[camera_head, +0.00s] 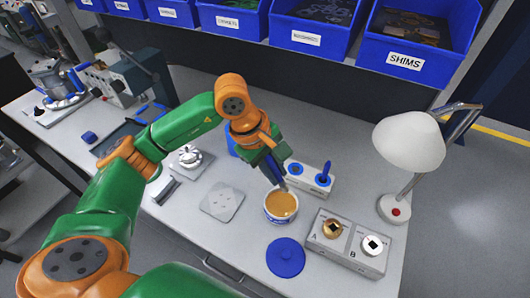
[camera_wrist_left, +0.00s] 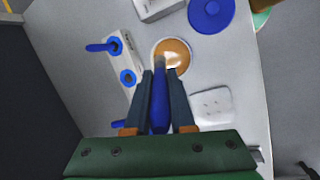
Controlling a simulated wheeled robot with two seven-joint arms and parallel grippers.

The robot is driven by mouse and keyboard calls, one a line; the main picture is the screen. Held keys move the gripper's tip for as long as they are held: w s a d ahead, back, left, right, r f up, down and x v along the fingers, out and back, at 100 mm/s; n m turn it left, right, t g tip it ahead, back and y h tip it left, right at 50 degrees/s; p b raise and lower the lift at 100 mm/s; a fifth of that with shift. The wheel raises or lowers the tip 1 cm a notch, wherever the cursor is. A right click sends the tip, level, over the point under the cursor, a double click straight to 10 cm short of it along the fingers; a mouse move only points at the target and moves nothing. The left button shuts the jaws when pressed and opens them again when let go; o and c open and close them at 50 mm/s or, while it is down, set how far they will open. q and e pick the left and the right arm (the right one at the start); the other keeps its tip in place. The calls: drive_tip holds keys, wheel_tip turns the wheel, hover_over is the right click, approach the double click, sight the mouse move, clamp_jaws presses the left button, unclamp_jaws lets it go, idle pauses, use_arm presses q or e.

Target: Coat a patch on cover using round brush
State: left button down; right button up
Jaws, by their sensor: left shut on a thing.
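My left gripper (camera_head: 275,168) is shut on a blue-handled brush (camera_wrist_left: 159,108), which points away from the wrist between the fingers. The brush's pale tip (camera_wrist_left: 160,62) is at the tub (camera_head: 281,206) of amber liquid; I cannot tell whether it touches the liquid. The tub also shows in the left wrist view (camera_wrist_left: 171,56). The cover, a flat light grey plate with small holes (camera_head: 221,202), lies on the table left of the tub. It also shows in the left wrist view (camera_wrist_left: 212,105). No right gripper shows.
A pale holder (camera_head: 310,180) with blue sockets and a blue-handled tool stands behind the tub. A blue lid (camera_head: 285,257) lies in front. A grey A/B block (camera_head: 345,243) and a lamp (camera_head: 408,150) are at right. A silver part (camera_head: 190,156) sits behind the cover.

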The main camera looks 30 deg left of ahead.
use_arm(q)
drive_tip(key=shift+s+f, duration=0.1)
drive_tip(key=shift+s, duration=0.1)
drive_tip(key=shift+a+f+b, duration=0.1)
drive_tip(key=shift+f+b, duration=0.2)
drive_tip(key=shift+f, duration=0.05)
drive_tip(key=f+b, duration=0.1)
drive_tip(key=f, duration=0.1)
drive_tip(key=f+b, duration=0.2)
drive_tip(key=f, duration=0.1)
drive_tip(key=shift+w+a+f, duration=0.15)
drive_tip(key=shift+w+f, duration=0.05)
drive_tip(key=shift+a, duration=0.1)
drive_tip(key=shift+f+b, duration=0.6)
drive_tip(key=shift+b, duration=0.15)
idle(0.4)
drive_tip(key=shift+s+f+b, duration=0.1)
drive_tip(key=shift+b, duration=0.2)
idle(1.2)
